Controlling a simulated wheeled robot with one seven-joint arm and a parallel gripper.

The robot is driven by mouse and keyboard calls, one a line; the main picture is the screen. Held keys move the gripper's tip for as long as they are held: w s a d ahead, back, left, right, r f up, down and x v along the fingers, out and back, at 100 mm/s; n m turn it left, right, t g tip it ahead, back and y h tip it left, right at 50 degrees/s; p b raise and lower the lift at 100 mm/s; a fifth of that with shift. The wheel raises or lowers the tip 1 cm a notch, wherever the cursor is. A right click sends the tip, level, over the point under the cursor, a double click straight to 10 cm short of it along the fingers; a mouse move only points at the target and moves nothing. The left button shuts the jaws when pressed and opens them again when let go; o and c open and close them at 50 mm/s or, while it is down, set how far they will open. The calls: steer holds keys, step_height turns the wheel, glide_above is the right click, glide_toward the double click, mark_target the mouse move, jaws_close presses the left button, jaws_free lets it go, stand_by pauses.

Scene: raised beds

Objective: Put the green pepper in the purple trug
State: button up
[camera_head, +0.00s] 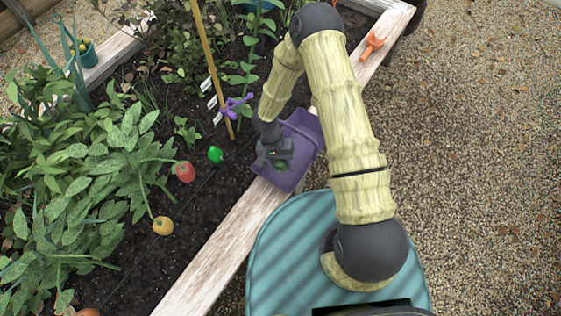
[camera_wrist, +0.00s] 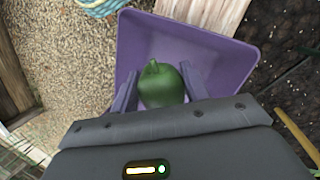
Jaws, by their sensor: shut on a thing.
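The green pepper (camera_wrist: 162,86) sits between the two fingers of my gripper (camera_wrist: 160,80), which is shut on it. In the wrist view its stem faces the camera's upper side. The purple trug (camera_wrist: 235,60) lies behind and around the pepper in that view. In the head view the trug (camera_head: 311,133) stands on the wooden edge of the bed, and my gripper (camera_head: 275,153) is over its near-left part. The pepper is mostly hidden there. I cannot tell whether it touches the trug's floor.
A bright green fruit (camera_head: 215,154), a red one (camera_head: 185,171) and a yellow one (camera_head: 162,225) are in the bed left of the trug. A purple tool (camera_head: 237,105) is by the wooden stake (camera_head: 209,62). An orange tool (camera_head: 371,45) lies on the bed's edge (camera_head: 215,262). Gravel is at right.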

steer(key=shift+w+f+b, duration=0.1)
steer(key=shift+f+b, duration=1.6)
steer(key=shift+f, duration=1.2)
steer(key=shift+a, duration=0.1)
steer(key=o, duration=1.2)
steer(key=shift+d, duration=0.2)
steer(key=shift+r, duration=0.1)
steer(key=shift+a+r+p, duration=0.1)
steer(key=shift+r+p, duration=4.15)
steer(key=shift+r, duration=1.8)
